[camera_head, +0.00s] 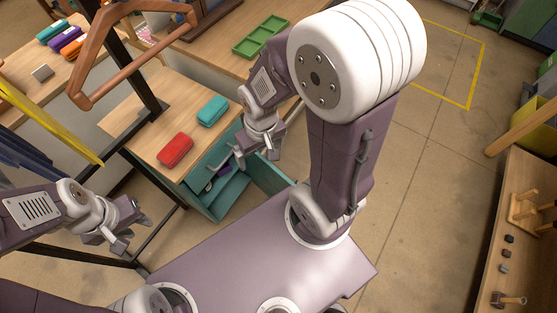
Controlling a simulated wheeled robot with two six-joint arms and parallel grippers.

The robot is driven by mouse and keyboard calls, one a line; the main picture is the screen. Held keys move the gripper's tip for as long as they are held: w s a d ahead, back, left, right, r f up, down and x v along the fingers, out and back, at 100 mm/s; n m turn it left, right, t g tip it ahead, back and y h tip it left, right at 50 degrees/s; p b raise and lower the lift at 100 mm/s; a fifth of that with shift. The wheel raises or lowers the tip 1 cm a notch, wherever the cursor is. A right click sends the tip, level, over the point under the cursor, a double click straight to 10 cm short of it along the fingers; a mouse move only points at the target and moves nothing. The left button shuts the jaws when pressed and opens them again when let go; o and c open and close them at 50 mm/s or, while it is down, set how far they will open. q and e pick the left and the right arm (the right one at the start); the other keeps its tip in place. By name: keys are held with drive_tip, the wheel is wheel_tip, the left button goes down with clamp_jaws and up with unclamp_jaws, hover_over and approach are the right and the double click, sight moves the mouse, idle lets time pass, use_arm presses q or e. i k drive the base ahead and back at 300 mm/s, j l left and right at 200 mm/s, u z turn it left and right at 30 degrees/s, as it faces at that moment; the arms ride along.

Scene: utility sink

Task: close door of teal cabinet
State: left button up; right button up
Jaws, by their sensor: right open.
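The teal cabinet (203,201) stands under a wooden top, left of centre. Its front is open and its inside shows. Its door (272,174) appears as a teal panel swung out to the right, partly hidden by my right arm. My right gripper (257,158) is open at the cabinet's opening, close to the door's inner side. I cannot tell whether it touches the door. My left gripper (133,230) is to the left of the cabinet, apart from it, and its jaw opening is unclear.
A small purple thing (223,171) lies inside the cabinet. A red case (175,150) and a teal case (212,110) lie on the wooden top. A green tray (261,36) is on the bench behind. A wooden bench (517,240) stands at the right; the floor between is clear.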

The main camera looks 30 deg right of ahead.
sight(263, 174)
drive_tip(key=l+u, duration=0.2)
drive_tip(key=l, duration=0.25)
drive_tip(key=k+l+u, duration=0.15)
drive_tip(key=l, duration=0.3)
drive_tip(key=k+l+u, duration=0.2)
drive_tip(key=l, duration=0.25)
drive_tip(key=l+u, duration=0.15)
drive_tip(key=l, duration=0.3)
drive_tip(key=k+l+u, duration=0.2)
drive_tip(key=l, duration=0.2)
drive_tip(key=k+l+u, duration=0.15)
drive_tip(key=l, duration=0.25)
drive_tip(key=k+l+u, duration=0.3)
drive_tip(key=l+u, duration=0.15)
drive_tip(key=l, duration=1.4)
